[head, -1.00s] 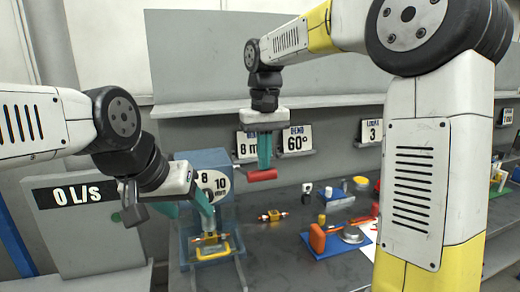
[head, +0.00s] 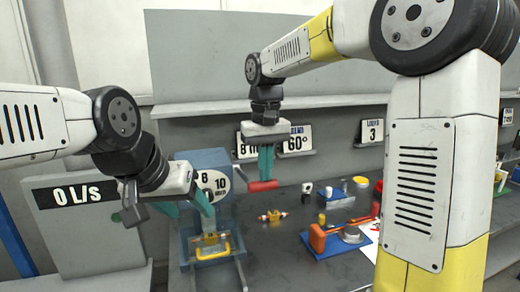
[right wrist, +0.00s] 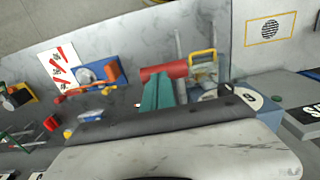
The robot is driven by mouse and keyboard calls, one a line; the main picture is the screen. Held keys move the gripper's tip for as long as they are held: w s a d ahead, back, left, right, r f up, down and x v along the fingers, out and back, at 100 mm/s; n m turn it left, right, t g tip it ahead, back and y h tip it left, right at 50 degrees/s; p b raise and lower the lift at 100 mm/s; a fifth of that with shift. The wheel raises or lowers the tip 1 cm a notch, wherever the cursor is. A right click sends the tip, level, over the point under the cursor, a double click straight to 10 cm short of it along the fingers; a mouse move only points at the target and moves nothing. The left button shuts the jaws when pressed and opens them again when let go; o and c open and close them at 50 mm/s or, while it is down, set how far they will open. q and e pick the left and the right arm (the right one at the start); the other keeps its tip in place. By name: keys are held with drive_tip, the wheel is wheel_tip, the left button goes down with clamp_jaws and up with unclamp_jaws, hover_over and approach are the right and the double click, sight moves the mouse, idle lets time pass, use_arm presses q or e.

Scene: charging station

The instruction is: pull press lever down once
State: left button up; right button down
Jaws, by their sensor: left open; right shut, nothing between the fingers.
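The blue press (head: 205,160) stands left of centre with a round white dial (head: 217,184). A red cylindrical grip (head: 263,186), apparently the press lever's handle, lies right at my right gripper's tips. My right gripper (head: 265,176) points down, shut, with its teal fingers on or just above the red grip. In the right wrist view the fingers (right wrist: 158,95) meet the red grip (right wrist: 163,71). The lever's arm is mostly hidden. My left gripper (head: 206,212) is open at the press's lower front, by a yellow part (head: 209,240); what lies between its fingers is unclear.
A yellow handle (head: 214,252) is at the press's base. A small red-and-brass fitting (head: 272,215) lies on the grey bench (head: 270,255). An orange tool (head: 318,238) on a blue plate is to the right.

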sight(266, 188)
drive_tip(key=shift+s+d+f, duration=0.1)
drive_tip(key=shift+s+f, duration=0.05)
drive_tip(key=shift+f, duration=1.1)
drive_tip(key=shift+f, duration=1.1)
drive_tip(key=shift+s+f, duration=0.1)
drive_tip(key=shift+f, duration=1.4)
